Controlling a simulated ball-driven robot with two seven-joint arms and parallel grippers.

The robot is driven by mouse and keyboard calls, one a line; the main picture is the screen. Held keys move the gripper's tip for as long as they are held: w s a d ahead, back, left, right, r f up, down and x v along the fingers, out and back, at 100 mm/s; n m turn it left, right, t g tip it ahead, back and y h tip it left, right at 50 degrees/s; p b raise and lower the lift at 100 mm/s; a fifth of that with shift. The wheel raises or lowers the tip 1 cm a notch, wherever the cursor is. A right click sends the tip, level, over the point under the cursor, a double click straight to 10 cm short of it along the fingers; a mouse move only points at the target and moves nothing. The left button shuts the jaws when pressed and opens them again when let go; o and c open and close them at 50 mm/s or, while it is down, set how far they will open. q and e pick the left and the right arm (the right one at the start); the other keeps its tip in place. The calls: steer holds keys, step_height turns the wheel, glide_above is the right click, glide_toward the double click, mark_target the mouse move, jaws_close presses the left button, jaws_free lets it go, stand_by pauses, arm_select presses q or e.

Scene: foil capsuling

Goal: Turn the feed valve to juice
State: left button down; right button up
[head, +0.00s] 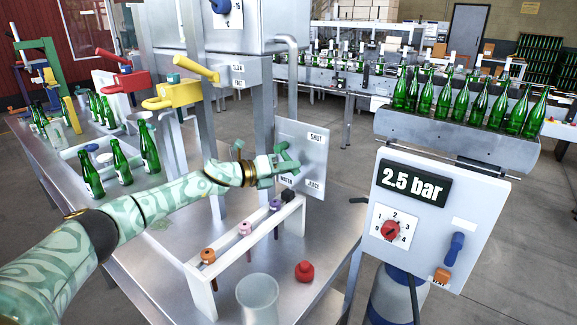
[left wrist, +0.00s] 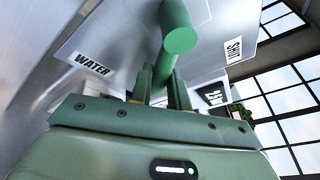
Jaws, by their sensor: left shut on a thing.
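The valve panel (head: 312,135) is a grey plate with the labels SHUT at upper right, WATER at lower left and JUICE at lower right. The feed valve handle (head: 285,152) is green, in front of the plate's left part. My left gripper (head: 276,166) is shut on it, and the fingers partly hide it. In the left wrist view the green handle (left wrist: 179,38) rises from between the fingertips (left wrist: 162,85). The WATER label (left wrist: 90,63) lies to its left there. I cannot tell which label the handle points to. My right gripper is not in view.
Below my left arm stands a white rack (head: 250,238) with several coloured stoppers. A clear cup (head: 258,296) and a red knob-like piece (head: 304,271) stand on the steel table. A 2.5 bar control box (head: 432,215) is to the right. Green bottles (head: 150,148) stand at left.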

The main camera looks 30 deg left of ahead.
arm_select(q)
steer(key=shift+f, duration=0.1)
steer(key=c, duration=1.3)
jaws_free()
steer(key=shift+b+v, duration=0.65)
steer(key=shift+v, duration=7.5)
